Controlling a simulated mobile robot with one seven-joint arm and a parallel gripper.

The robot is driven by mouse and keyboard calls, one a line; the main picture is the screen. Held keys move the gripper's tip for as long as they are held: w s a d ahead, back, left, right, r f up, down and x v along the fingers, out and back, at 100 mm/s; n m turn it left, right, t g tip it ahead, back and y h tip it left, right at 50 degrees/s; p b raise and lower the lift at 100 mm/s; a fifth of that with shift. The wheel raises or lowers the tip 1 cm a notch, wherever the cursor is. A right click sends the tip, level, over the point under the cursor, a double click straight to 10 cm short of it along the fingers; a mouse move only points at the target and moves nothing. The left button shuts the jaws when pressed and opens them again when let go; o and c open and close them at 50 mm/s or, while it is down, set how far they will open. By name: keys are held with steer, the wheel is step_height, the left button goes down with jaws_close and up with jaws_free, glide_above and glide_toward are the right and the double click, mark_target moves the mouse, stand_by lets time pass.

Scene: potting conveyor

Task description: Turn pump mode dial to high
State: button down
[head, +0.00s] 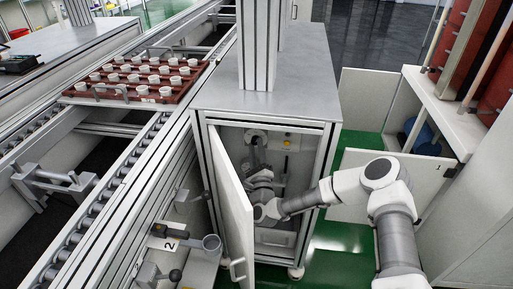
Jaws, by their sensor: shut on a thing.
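The pump mode dial (256,134) appears to be the small round part high on the back panel inside the open cabinet (328,124). Its markings and setting are too small to read. My arm reaches in from the right through the open front and bends upward inside.
The cabinet door (231,205) stands open on the left, close to my wrist. A yellow button (287,143) sits right of the dial. A conveyor with a red tray (120,92) of white pots runs at left.

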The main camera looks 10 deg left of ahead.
steer(key=shift+a+m+t+h, duration=0.1)
steer(key=shift+m+t+h, duration=0.45)
steer(key=shift+m, duration=0.95)
steer(key=shift+a+m+t+h, duration=0.1)
steer(key=shift+m+t+h, duration=0.4)
steer(key=shift+m, duration=1)
steer(key=shift+h, duration=0.35)
steer(key=c, duration=0.6)
jaws_free()
steer(key=d+r+p, duration=0.2)
steer(key=d+r, duration=0.1)
steer(key=d, duration=0.1)
steer(key=d+r+p, duration=0.2)
steer(key=d+r, duration=0.1)
steer(key=r, duration=0.1)
steer(key=s+d+r+p, duration=0.1)
steer(key=d+r+p, duration=0.1)
steer(key=d+r, duration=0.2)
steer(key=shift+d, duration=0.3)
